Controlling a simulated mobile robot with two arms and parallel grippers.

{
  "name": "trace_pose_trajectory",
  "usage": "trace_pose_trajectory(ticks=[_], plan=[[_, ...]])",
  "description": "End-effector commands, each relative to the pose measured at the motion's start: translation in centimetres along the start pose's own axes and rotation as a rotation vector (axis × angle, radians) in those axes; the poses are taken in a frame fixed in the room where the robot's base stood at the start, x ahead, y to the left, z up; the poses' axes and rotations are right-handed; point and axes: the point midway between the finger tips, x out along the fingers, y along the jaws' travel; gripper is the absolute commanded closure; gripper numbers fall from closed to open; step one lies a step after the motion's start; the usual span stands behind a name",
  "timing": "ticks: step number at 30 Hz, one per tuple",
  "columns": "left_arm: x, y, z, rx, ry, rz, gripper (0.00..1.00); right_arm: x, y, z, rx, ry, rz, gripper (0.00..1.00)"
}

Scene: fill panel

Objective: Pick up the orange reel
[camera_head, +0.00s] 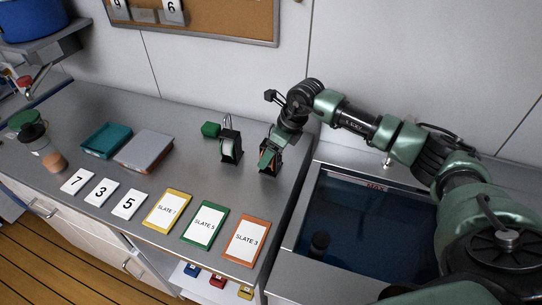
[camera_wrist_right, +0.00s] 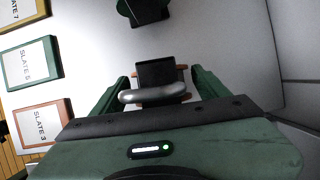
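The orange reel (camera_wrist_right: 180,96) sits in a black stand on the grey counter. In the right wrist view it is mostly hidden by the stand and a curved silver bar; only orange edges show. In the head view the orange reel (camera_head: 266,158) is partly covered by my right gripper (camera_head: 271,150), which reaches down over it from the right. In the wrist view the two green fingers of my right gripper (camera_wrist_right: 162,84) are spread, one on each side of the reel, with small gaps visible. My left gripper is in neither view.
Slate cards, including the orange one (camera_head: 246,241), line the front edge. A dark blue basin (camera_head: 365,235) lies right. A teal tray (camera_head: 106,139) sits left.

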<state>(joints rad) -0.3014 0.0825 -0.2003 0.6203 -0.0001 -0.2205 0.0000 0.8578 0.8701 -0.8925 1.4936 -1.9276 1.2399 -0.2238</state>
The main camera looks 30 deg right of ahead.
Motion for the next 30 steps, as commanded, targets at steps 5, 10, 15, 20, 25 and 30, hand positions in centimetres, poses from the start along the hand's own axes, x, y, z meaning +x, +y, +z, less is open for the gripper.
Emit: trace_pose_trajectory(ticks=[5,10,15,20,25,30], plan=[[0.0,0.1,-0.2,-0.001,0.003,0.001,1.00,0.0,0.0,0.0,0.000,0.000,0.000,0.79],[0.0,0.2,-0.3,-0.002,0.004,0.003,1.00,-0.1,0.0,0.1,0.000,-0.002,-0.001,0.87],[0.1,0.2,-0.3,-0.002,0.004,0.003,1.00,-0.3,-0.1,0.2,0.000,-0.003,-0.001,0.87],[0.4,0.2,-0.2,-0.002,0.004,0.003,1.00,-1.4,-0.1,0.7,0.001,-0.004,-0.003,0.87],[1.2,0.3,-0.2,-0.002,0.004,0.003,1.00,-4.0,-0.1,1.8,-0.001,-0.006,-0.004,0.87],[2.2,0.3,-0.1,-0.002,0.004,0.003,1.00,-8.1,-0.1,3.5,-0.002,-0.009,-0.006,0.87]])
